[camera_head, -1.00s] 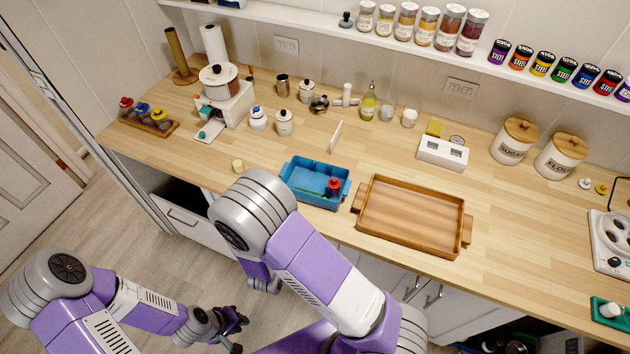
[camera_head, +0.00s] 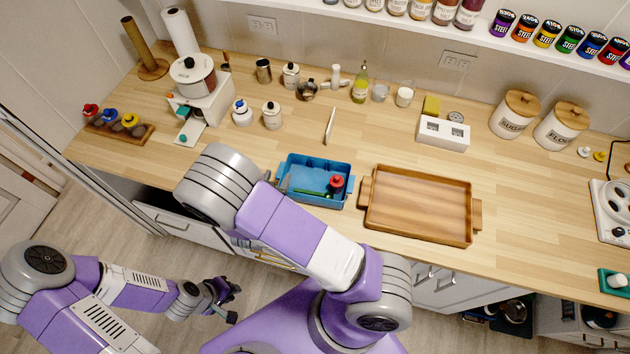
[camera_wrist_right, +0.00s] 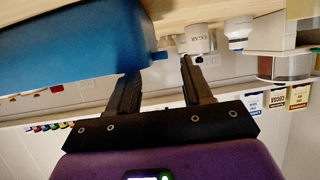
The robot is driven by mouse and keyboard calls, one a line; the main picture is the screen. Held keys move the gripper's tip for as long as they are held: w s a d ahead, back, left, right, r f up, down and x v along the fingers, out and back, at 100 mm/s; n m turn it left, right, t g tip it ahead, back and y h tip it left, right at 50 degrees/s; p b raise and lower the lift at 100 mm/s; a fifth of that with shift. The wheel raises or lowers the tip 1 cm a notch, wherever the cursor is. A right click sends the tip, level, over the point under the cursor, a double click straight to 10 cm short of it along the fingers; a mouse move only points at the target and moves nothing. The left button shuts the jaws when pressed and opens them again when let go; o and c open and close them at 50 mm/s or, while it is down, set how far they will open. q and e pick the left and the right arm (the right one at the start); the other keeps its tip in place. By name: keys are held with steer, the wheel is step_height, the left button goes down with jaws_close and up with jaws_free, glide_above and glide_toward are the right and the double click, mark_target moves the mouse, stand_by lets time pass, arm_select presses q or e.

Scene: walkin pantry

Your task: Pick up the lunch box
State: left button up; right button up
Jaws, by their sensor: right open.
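The lunch box appears to be the blue open box (camera_head: 330,200) on the counter, left of the wooden tray. A red-capped bottle (camera_head: 336,184) and a green item lie inside it. The blue box (camera_wrist_right: 70,50) also fills the upper left of the right wrist view. My right gripper (camera_wrist_right: 158,75) is open, with its fingers at the box's end; I cannot tell whether they straddle its wall. In the head view, my right arm mostly hides that hand at the box's left side. My left gripper (camera_head: 232,302) is low in front of the counter, fingers apart and empty.
The wooden tray (camera_head: 418,205) stands close on the box's right. Jars, a white dispenser (camera_head: 443,131) and canisters line the back.

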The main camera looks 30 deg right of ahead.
mark_target(281, 169)
steer(key=x, duration=0.3)
steer(key=shift+w+d+f, duration=0.15)
steer(key=shift+w, duration=0.15)
steer(key=shift+s, duration=0.1)
steer(key=shift+c, duration=0.3)
jaws_close()
